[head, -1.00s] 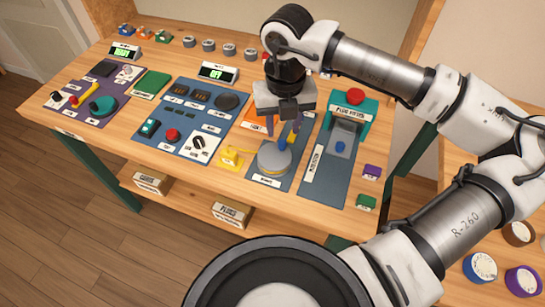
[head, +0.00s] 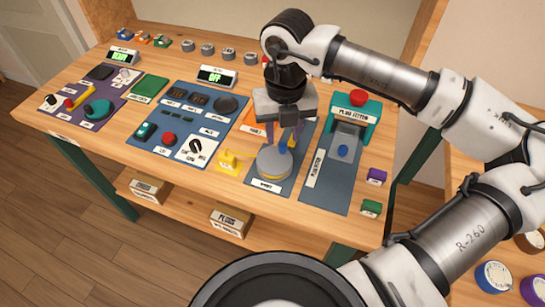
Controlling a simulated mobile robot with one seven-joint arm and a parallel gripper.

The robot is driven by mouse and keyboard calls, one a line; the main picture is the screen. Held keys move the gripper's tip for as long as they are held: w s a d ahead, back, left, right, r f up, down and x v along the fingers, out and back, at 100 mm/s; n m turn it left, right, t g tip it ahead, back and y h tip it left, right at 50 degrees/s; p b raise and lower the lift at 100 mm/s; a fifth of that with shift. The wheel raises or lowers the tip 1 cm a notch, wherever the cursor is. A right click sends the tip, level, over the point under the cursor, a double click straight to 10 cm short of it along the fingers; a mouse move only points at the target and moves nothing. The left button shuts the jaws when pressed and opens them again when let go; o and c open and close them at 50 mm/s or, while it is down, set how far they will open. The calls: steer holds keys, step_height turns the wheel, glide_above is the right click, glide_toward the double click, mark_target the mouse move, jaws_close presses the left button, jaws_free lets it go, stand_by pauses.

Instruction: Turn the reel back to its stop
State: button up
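The reel (head: 272,163) is a grey round drum with a yellow band low on its side. It sits on a blue-grey panel at the front of the bench, right of the middle, in the head view. The fingertips are close to the blue knob. Whether they touch it cannot be told, and the reel's far side is partly hidden.
The plug tester (head: 352,117), with a red button, stands to the right. A blue panel (head: 165,150) with knobs lies further left. Small purple (head: 376,176) and green (head: 370,208) blocks sit at the right front.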

mark_target(282, 144)
steer(key=shift+f, duration=0.25)
steer(key=shift+f+b, duration=0.35)
steer(key=shift+b, duration=0.3)
steer(key=shift+f+b, duration=1.05)
steer(key=shift+b, duration=0.05)
steer(key=shift+f+b, duration=0.25)
steer(key=shift+b, duration=0.05)
steer(key=shift+r, duration=0.2)
steer(key=c, duration=0.6)
steer(key=shift+b, duration=0.3)
